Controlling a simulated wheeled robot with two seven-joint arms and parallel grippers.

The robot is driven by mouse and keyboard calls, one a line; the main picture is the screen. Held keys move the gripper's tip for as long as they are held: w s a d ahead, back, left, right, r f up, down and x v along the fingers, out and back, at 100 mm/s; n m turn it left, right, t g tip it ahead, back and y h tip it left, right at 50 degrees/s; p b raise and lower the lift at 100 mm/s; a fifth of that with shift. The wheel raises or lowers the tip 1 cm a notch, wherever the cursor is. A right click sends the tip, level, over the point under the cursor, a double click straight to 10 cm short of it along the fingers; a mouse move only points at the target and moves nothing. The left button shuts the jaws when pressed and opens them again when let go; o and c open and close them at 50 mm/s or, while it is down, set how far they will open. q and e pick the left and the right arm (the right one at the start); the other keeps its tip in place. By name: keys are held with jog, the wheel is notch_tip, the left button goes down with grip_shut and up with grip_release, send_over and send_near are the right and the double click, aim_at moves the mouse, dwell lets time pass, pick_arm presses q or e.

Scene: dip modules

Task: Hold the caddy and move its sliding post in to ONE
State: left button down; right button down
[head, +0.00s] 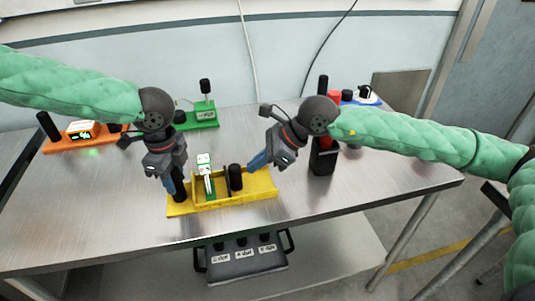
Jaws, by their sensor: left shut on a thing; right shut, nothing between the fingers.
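The yellow caddy (262,187) sits on the metal table, near its front edge. A black upright post (179,186) stands at its left end, and my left gripper (177,181) is shut on that post from above. A thicker black post (235,178) stands upright near the middle of the caddy. A white and green piece (207,179) stands left of this post; its markings are too small to read. My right gripper (254,164) is shut and empty, just right of the middle post's top; I cannot tell whether it touches.
An orange module (80,134) with a lit display and a green module (195,119) stand at the back left. A black holder (323,157) is to the right, with a blue module (362,98) behind it. A labelled grey box (246,263) sits below the tabletop.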

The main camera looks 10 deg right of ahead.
aim_at(234, 169)
jog(key=shift+w+a+f, duration=0.1)
jog(key=shift+a+f, duration=0.3)
jog(key=shift+f, duration=0.05)
jog(key=shift+a, duration=0.1)
jog(key=shift+a, duration=2.35)
jog(key=v, duration=1)
pick_arm(q)
jog(key=c, duration=0.9)
grip_release()
jog(key=shift+c, duration=0.2)
